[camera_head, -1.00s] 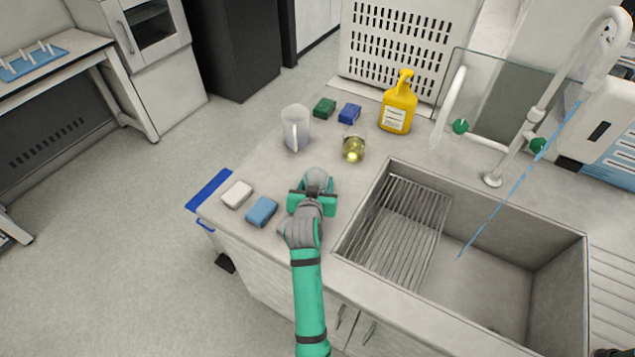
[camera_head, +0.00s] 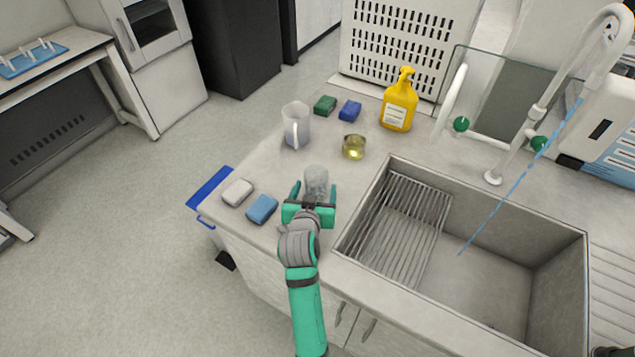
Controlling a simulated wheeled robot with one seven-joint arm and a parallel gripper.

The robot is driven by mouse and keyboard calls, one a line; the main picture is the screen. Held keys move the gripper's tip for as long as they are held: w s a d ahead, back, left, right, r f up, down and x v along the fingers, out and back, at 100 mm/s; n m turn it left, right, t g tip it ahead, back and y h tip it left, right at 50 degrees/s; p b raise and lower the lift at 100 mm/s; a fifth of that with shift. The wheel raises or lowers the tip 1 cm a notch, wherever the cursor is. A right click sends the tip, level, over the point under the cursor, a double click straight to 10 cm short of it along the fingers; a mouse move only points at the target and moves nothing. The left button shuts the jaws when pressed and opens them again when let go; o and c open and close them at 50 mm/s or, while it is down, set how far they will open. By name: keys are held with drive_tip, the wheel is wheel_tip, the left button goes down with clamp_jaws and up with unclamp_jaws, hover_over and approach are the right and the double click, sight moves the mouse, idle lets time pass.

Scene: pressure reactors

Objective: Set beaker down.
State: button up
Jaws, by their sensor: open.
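A clear glass beaker (camera_head: 316,180) stands upright on the grey counter (camera_head: 262,166), left of the sink. My gripper (camera_head: 315,190) is open, with one green finger on each side of the beaker's lower part. I cannot tell whether the fingers touch the glass. The gripper body hides the front of the beaker's base.
A white sponge (camera_head: 237,192) and a blue sponge (camera_head: 262,208) lie left of my gripper. Behind are a pitcher (camera_head: 296,126), a dish of yellow liquid (camera_head: 354,147), green and blue sponges and a yellow bottle (camera_head: 399,103). The sink (camera_head: 480,270) is to the right.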

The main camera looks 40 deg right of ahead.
sight(315, 191)
drive_tip(key=shift+v, duration=2.9)
